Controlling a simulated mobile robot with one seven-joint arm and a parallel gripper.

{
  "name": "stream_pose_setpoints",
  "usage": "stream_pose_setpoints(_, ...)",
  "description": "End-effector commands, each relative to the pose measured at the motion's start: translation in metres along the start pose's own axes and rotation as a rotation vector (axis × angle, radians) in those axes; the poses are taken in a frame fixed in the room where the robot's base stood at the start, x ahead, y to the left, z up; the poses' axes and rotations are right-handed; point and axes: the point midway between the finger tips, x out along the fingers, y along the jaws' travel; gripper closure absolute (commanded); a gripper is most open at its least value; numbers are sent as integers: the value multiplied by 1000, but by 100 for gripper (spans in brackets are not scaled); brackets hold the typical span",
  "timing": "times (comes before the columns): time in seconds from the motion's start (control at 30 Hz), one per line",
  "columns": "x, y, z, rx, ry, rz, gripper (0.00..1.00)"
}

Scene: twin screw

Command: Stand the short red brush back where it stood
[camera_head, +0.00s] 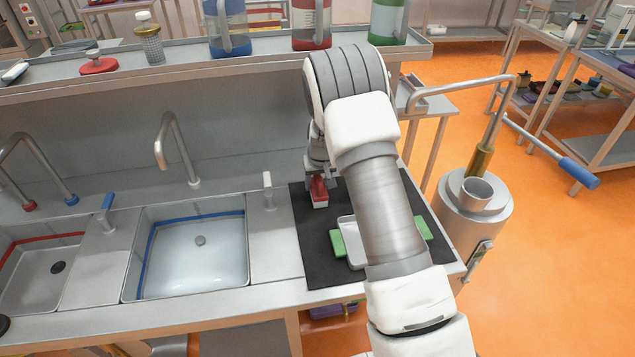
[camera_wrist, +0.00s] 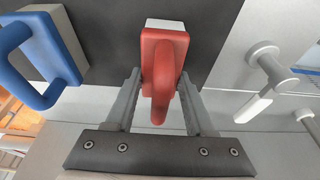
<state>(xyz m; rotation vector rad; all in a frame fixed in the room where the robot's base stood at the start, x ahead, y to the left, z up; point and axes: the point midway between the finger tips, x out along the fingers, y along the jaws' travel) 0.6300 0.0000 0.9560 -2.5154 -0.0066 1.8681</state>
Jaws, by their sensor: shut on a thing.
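The short red brush (camera_head: 319,187) is in the jaws of my gripper (camera_head: 318,169), at the back left of the black mat (camera_head: 325,268). In the wrist view, the red brush (camera_wrist: 164,52) has a looped red handle between the two fingers of my gripper (camera_wrist: 158,85). Its white bristle end (camera_wrist: 165,24) shows at the top of that view, and in the head view it points down. I cannot tell whether the bristles touch the mat or hang just above it.
A pale tray with green handles (camera_head: 338,243) lies on the mat, partly behind my arm. A blue-handled grey block (camera_wrist: 48,55) is beside the brush in the wrist view. A lever tap (camera_head: 267,188) and the sink (camera_head: 200,265) are to the left. Coloured jugs (camera_head: 311,22) stand on the shelf behind.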

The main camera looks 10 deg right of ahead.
Motion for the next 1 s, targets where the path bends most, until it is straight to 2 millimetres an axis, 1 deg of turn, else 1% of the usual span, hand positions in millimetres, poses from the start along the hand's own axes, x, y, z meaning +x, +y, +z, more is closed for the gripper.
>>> stream_pose_setpoints(0.17,4,0,1,0,0,0,100)
stream_pose_setpoints(0.2,3,0,1,0,0,0,41)
stream_pose_setpoints(0.33,2,0,1,0,-1,0,17)
stream_pose_setpoints(0.37,2,0,1,0,-1,0,16)
stream_pose_setpoints(0.6,2,0,1,0,-1,0,16)
stream_pose_setpoints(0.77,-4,0,-1,0,1,0,16)
stream_pose_setpoints(0.87,-16,0,-1,0,3,-1,16)
stream_pose_setpoints(1.0,-42,-1,-1,-1,4,-1,16)
